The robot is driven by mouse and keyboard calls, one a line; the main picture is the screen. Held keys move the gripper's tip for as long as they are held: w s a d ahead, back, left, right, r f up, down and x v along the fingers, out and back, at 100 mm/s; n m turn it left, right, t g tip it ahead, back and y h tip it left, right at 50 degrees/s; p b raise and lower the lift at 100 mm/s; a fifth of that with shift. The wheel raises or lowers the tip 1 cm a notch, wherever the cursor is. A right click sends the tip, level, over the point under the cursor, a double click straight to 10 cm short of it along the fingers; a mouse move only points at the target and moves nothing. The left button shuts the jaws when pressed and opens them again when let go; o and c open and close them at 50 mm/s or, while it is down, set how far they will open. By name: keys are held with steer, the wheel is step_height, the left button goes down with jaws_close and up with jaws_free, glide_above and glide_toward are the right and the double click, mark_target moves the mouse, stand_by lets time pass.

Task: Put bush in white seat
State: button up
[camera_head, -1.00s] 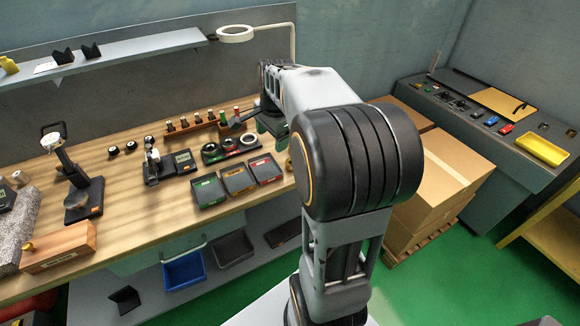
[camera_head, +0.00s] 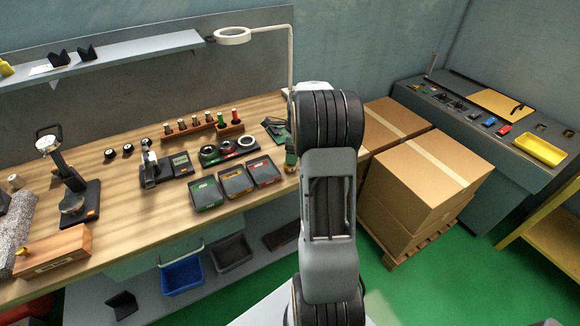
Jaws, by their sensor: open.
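The black tray (camera_head: 235,155) on the wooden bench holds a row of round seats: a green-rimmed one at left, a dark one in the middle and the white seat (camera_head: 247,142) at right. I cannot tell for certain which thing is the bush; small dark round pieces with light tops, such as this likely bush (camera_head: 128,149), stand on the bench left of the tray. My gripper (camera_head: 274,129) shows only partly, left of my upper arm and to the right of the white seat. It is open; much of it is hidden behind my arm.
Three shallow bins (camera_head: 236,183) sit in front of the tray. A rack (camera_head: 200,131) with several upright pins stands behind it. A stand (camera_head: 72,190) is at left.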

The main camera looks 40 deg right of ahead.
mark_target(290, 167)
steer(key=shift+w+a+f+p, duration=0.1)
steer(key=shift+a+f+p, duration=0.1)
steer(key=shift+f, duration=0.7)
steer(key=shift+a+f+p, duration=0.1)
steer(key=shift+f+p, duration=0.05)
steer(key=shift+f, duration=0.75)
steer(key=shift+w+a+f+p, duration=0.1)
steer(key=shift+a+f+p, duration=0.1)
steer(key=shift+f, duration=0.7)
steer(key=shift+d, duration=0.1)
steer(key=c, duration=1.3)
steer(key=shift+r, duration=0.1)
